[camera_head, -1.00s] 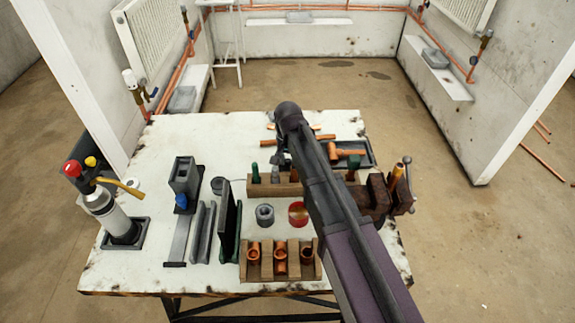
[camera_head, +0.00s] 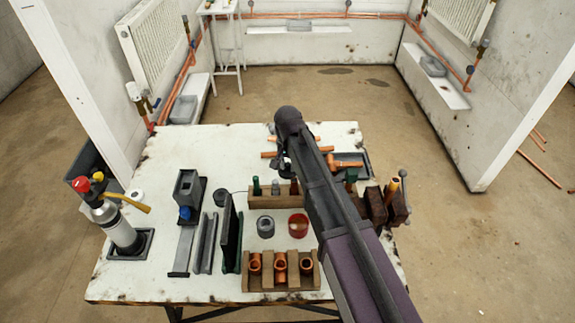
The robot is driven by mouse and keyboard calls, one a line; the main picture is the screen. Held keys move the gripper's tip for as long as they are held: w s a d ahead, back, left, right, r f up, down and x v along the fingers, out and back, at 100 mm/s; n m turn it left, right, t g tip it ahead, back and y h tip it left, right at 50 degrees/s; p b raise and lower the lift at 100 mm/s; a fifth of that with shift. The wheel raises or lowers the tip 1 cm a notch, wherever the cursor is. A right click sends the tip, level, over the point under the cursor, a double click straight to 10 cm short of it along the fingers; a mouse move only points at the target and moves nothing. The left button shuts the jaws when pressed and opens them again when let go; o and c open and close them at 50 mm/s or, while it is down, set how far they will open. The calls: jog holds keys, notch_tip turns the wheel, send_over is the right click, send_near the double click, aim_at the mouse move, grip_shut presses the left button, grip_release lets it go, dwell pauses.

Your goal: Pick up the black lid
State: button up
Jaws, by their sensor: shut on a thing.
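My gripper (camera_head: 284,163) is over the back right of the white workbench (camera_head: 165,235), mostly hidden behind my own dark arm. It is shut on a small dark thing at its tip, which I take to be the black lid; its outline is too small and covered to make out. A grey round tin (camera_head: 265,227) and a red round tin (camera_head: 298,226) stand on the bench in front of the gripper. No lid shows loose beside them.
A wooden block (camera_head: 262,200) with upright tools and a wooden rack (camera_head: 279,284) of copper fittings flank the tins. A vise (camera_head: 385,204) stands right, a gas torch (camera_head: 115,225) left. Copper pieces and a dark tray (camera_head: 362,172) lie behind. The bench's back left is clear.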

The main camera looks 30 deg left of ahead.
aim_at(288, 164)
jog(key=shift+r+p, duration=2.6)
jog(key=shift+r, duration=0.4)
jog(key=shift+r, duration=0.2)
notch_tip(288, 164, up, 15)
jog(key=p, duration=1.5)
jog(key=shift+s+f, duration=0.15)
